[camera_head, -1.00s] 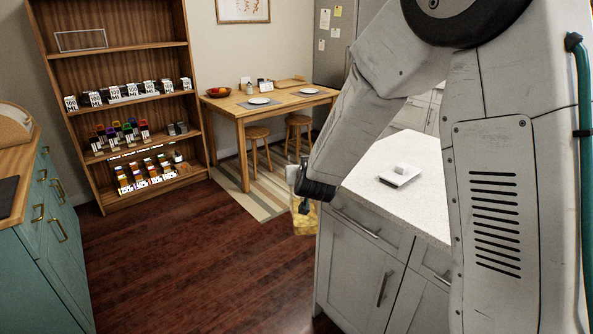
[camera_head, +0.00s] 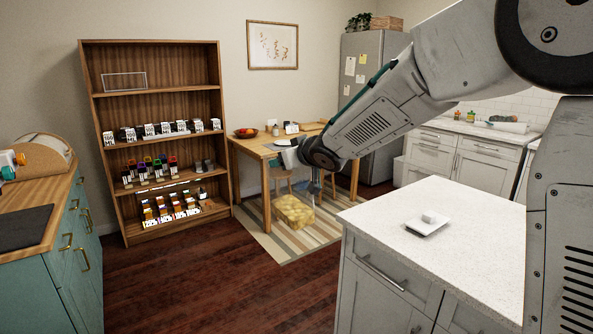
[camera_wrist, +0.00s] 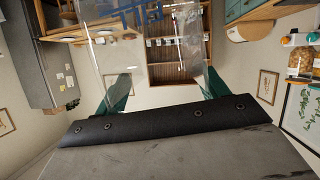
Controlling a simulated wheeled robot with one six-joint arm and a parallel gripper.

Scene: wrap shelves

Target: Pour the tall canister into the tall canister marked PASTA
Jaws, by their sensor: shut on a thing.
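My gripper (camera_head: 314,182) is shut on a clear tall canister (camera_head: 293,212) with yellow, pasta-like pieces low in it. It is held in the air in front of the table, beyond the island. In the wrist view, my gripper (camera_wrist: 167,90) has its teal fingers on both sides of the clear canister (camera_wrist: 110,60). Blue lettering shows on the canister's wall, but I cannot read it surely. Another clear container (camera_wrist: 299,62) with tan pieces stands at the right of the wrist view. I cannot make out a PASTA mark on it.
A wooden shelf unit (camera_head: 160,60) with rows of small labelled items stands at the back left. A teal cabinet (camera_head: 70,265) is at the left edge. The dark floor (camera_head: 200,290) between is clear.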

